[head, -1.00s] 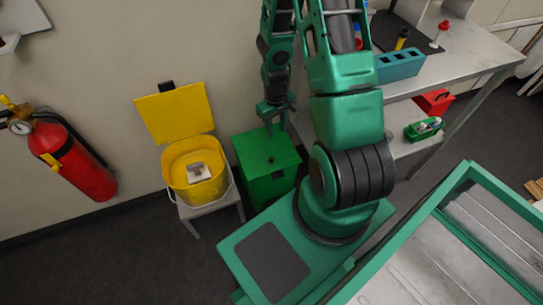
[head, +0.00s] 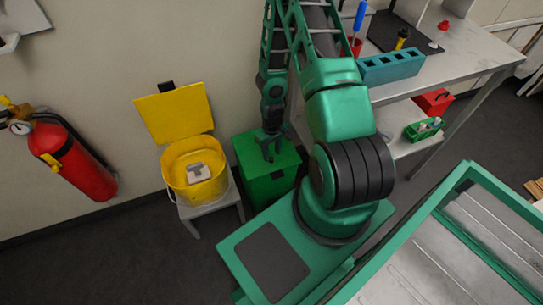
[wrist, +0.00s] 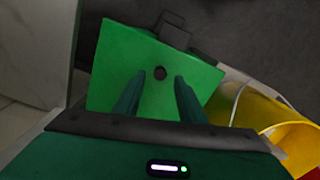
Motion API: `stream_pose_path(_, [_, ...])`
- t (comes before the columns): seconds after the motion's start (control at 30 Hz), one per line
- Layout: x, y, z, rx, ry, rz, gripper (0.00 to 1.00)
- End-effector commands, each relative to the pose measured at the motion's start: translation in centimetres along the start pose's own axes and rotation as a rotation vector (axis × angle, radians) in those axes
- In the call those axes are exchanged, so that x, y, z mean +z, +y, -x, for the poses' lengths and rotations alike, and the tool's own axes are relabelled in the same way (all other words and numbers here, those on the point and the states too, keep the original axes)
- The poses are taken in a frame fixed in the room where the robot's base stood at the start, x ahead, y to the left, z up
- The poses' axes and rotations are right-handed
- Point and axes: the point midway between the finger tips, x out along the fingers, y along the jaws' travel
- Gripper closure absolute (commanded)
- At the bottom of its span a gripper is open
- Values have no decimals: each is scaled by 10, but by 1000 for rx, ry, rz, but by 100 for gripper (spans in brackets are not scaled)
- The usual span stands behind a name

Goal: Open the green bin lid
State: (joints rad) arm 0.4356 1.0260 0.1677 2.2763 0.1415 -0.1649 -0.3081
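The green bin (head: 268,185) stands on the floor against the wall, and its flat lid (head: 285,160) is shut. In the wrist view the lid (wrist: 130,65) shows a small dark round knob (wrist: 160,73) near its middle. My gripper (head: 268,155) is above the lid, pointing down at it. In the wrist view my gripper (wrist: 157,85) is open, with its two fingers on either side of the knob in the picture. I cannot tell how high the fingertips are above the lid. In the head view the gripper hides the knob.
A yellow bin (head: 190,185) with its lid up stands on a small stool (head: 214,212) left of the green bin. A red fire extinguisher (head: 85,170) hangs on the wall. A workbench (head: 450,70) with a teal rack (head: 390,66) is at the right.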

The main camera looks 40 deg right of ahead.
Motion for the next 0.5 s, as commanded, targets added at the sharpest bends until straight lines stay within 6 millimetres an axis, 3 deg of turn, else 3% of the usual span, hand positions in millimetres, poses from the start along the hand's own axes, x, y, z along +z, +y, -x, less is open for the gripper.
stream_pose_path(0.2, [0,0,-23,-1,0,0,63])
stream_pose_path(0.5, [0,0,-31,-1,1,0,63])
